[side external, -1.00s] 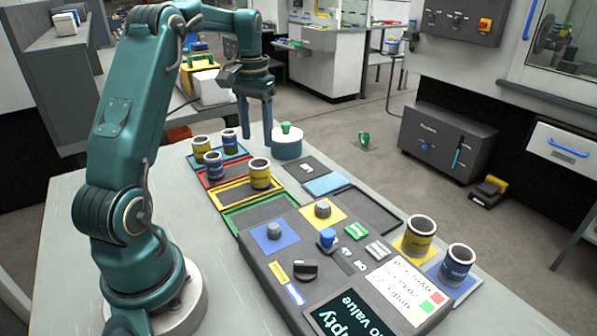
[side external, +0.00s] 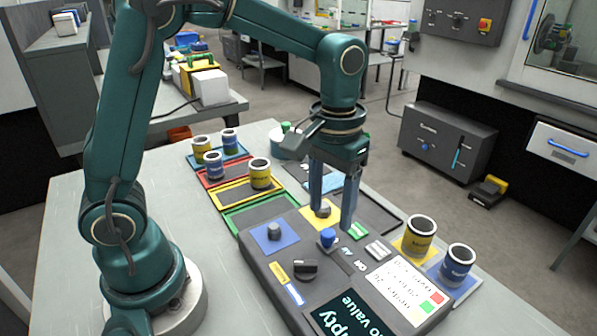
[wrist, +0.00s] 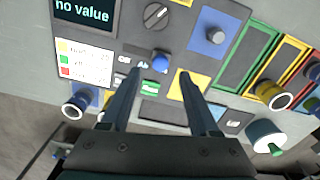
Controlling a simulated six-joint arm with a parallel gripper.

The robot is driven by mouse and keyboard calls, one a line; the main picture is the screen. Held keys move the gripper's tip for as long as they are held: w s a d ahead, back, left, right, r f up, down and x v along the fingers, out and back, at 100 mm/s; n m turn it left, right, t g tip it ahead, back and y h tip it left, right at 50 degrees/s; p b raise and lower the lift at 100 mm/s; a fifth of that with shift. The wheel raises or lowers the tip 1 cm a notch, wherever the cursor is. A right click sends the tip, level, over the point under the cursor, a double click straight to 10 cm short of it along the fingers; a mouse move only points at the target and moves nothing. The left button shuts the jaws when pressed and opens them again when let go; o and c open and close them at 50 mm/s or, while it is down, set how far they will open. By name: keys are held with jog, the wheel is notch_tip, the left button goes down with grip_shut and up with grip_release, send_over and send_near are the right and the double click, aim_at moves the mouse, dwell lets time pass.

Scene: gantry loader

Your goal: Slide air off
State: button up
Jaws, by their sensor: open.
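A blue knob (side external: 328,238) stands on the dark control panel (side external: 262,262); it also shows in the wrist view (wrist: 160,62). Small labels beside it seem to read "Air" and "Off"; they are too small to be sure. My gripper (side external: 331,215) points down over the panel, open and empty. In the wrist view the fingertips (wrist: 158,73) lie on either side of the knob in the picture, the left one nearer to it. The knob appears below the fingertips, and I see no contact.
Yellow (side external: 419,237) and blue (side external: 457,266) cans stand at the right. The screen (wrist: 85,12) reads "no value".

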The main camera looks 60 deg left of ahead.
aim_at(328, 232)
jog(key=shift+f, duration=2.15)
grip_shut()
